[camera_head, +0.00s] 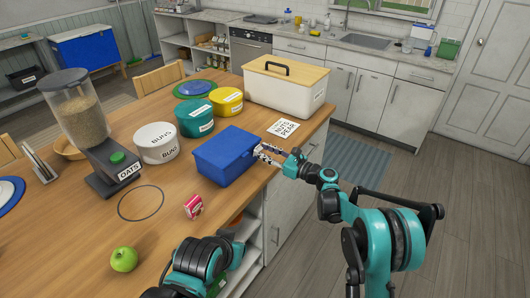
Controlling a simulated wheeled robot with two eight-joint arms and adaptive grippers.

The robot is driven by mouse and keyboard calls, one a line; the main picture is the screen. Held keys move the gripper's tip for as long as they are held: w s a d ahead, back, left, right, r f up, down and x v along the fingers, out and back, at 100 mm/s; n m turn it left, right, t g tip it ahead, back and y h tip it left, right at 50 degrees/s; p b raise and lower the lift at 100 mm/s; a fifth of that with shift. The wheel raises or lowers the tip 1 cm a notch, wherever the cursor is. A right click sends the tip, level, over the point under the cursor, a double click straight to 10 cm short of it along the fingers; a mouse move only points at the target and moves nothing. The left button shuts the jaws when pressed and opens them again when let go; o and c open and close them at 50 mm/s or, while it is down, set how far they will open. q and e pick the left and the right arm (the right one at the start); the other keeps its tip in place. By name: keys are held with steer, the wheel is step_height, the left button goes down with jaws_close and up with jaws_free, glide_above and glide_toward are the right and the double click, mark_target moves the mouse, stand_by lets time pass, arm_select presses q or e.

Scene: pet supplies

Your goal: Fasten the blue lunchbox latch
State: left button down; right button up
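The blue lunchbox (227,155) sits on the wooden table near its right edge, with its lid down. Its latch is too small to make out. My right gripper (263,153) is at the right side of the lunchbox, its two fingers spread apart with nothing seen between them. The fingertips are very close to the box; I cannot tell whether they touch it. My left arm shows at the bottom of the view, but its gripper is not visible.
A labelled card (288,129) lies right of the lunchbox.

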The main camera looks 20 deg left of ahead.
jaws_close()
steer(key=h+p, duration=0.1)
steer(key=p, duration=0.1)
steer(key=a+r+h+p, duration=0.1)
steer(key=shift+w+r+g+p, duration=0.15)
steer(key=shift+r+g+p, duration=0.1)
steer(key=shift+g+p, duration=0.15)
steer(key=shift+w+a+f+h, duration=0.1)
steer(key=shift+h, duration=0.3)
steer(key=o, duration=0.6)
jaws_free()
steer(key=shift+o, duration=0.2)
